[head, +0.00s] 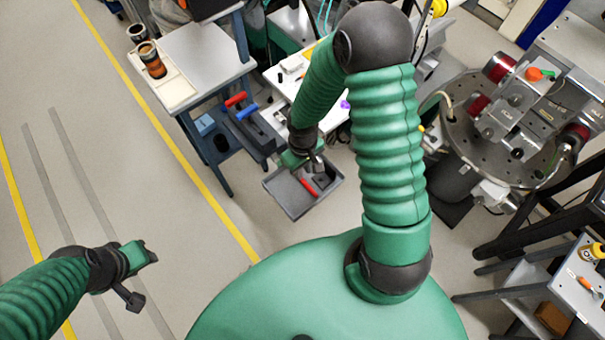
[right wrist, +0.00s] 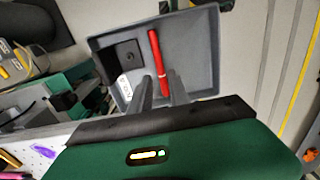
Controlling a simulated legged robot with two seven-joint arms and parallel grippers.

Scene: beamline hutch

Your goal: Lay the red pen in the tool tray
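The red pen (head: 308,186) lies in the grey tool tray (head: 288,196), apart from the tray's walls as far as I can see. In the right wrist view the pen (right wrist: 156,55) lies lengthwise in the tray (right wrist: 198,50), its near end between my two fingers. My right gripper (right wrist: 161,80) is open, with a gap beside the pen; in the head view it reaches down over the tray (head: 316,168). My left gripper (head: 143,275) is empty over the floor at lower left, and its finger opening is unclear.
A dark square block (right wrist: 122,55) lies in the tray beside the pen. A white worktable (head: 290,68) stands behind the tray. Red and blue handles (head: 240,105) lie left of it. A round metal instrument stage (head: 490,130) stands at the right. The left floor is clear.

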